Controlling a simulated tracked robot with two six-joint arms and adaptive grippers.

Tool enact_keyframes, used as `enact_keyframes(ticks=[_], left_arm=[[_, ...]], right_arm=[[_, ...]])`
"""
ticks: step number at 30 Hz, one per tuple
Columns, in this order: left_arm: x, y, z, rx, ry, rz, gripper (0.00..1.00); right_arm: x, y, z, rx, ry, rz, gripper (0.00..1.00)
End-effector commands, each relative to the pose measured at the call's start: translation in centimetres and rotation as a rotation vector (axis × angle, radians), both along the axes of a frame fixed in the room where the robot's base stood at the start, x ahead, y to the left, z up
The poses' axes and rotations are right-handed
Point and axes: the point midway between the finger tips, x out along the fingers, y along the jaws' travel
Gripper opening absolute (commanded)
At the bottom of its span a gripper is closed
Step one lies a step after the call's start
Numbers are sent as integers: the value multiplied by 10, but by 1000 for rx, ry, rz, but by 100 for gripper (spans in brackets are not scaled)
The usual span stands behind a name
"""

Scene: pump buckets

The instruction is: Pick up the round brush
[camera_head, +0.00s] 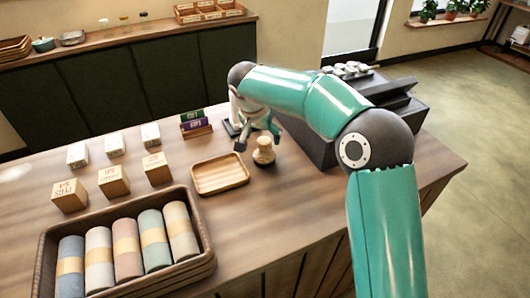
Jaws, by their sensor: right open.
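The round brush (263,151) stands upright on the wooden counter, with a pale knobbed handle and a dark base. It is just right of the wooden tray (220,186). My right arm reaches in from the right and bends down toward the brush. My right gripper (257,139) is open, with its fingers close around or behind the brush's top; I cannot tell whether they touch it. Part of the gripper is hidden by its own links. My left gripper is not in view.
A dark basket (205,262) of rolled cloths fills the front left. Several small boxes (114,181) stand behind it. Small stacked packets (195,124) sit behind the tray. A dark machine (318,140) stands right of the brush. Counter in front of the brush is clear.

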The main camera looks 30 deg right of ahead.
Motion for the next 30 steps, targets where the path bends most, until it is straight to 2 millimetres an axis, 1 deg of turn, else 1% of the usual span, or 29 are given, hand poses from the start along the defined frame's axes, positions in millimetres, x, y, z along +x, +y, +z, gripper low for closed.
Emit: enact_keyframes(ticks=[3, 7, 11, 16, 17, 18, 20, 21, 28, 29, 30], left_arm=[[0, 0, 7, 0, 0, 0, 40], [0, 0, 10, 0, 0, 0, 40], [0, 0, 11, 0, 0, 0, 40], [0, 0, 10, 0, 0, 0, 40], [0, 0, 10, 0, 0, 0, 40], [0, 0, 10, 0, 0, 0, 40], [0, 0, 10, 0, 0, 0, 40], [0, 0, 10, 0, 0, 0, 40], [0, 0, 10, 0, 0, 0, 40], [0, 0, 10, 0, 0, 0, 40], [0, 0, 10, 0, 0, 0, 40]], right_arm=[[1, -4, -17, 0, 7, -1, 76], [6, -8, -33, 0, 5, -2, 76], [8, -10, -39, 0, 1, -1, 76], [8, -10, -40, 1, 0, -1, 76], [8, -10, -40, 0, 1, -1, 74], [8, -10, -39, 0, 1, -1, 67], [8, -10, -39, 0, 1, -1, 57], [8, -10, -39, 0, 1, -1, 51], [8, -10, -39, 0, 1, -1, 12], [8, -10, -39, 0, 1, -1, 10], [8, -10, -39, 0, 1, -1, 10]])
